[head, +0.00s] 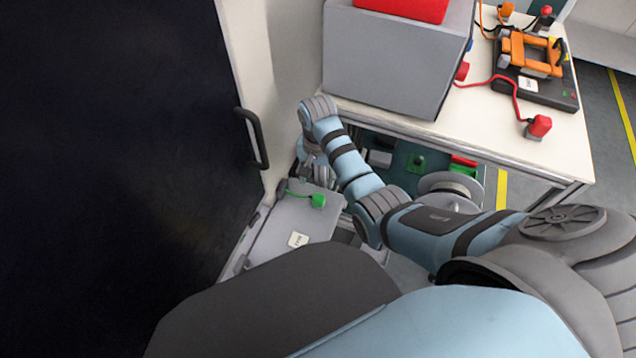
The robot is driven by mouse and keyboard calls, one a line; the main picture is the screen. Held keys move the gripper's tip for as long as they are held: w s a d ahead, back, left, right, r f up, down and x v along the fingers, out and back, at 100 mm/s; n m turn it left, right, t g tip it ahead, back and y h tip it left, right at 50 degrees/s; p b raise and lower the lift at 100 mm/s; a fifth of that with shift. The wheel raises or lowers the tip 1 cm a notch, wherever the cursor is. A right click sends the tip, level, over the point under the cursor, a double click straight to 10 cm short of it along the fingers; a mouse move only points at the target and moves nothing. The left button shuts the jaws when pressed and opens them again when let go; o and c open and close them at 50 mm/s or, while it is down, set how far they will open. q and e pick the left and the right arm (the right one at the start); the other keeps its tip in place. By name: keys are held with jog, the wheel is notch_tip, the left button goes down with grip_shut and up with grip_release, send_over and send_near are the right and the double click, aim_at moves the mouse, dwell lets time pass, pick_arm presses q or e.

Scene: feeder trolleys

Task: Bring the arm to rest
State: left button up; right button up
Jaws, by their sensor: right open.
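My right arm comes in from the right, in light blue and grey. It bends down at the wrist near the light door post. My right gripper (306,180) is small in view, partly behind its own wrist, and open. It points down above the back end of a grey panel (274,237) that carries a green plug-like part (317,200) and a white label (298,240). I cannot tell whether the fingers touch anything. My left gripper is not in view.
A white-topped table (490,135) stands at the upper right. It bears a grey box (390,65) with a red top and a black device (545,88) with orange handles, cables and a red plug (538,127). A dark door with a handle (251,138) fills the left. A lower shelf (402,160) holds small parts.

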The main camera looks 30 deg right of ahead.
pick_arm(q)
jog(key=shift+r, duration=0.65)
pick_arm(e)
notch_tip(320, 180, up, 3)
jog(key=shift+r, duration=0.1)
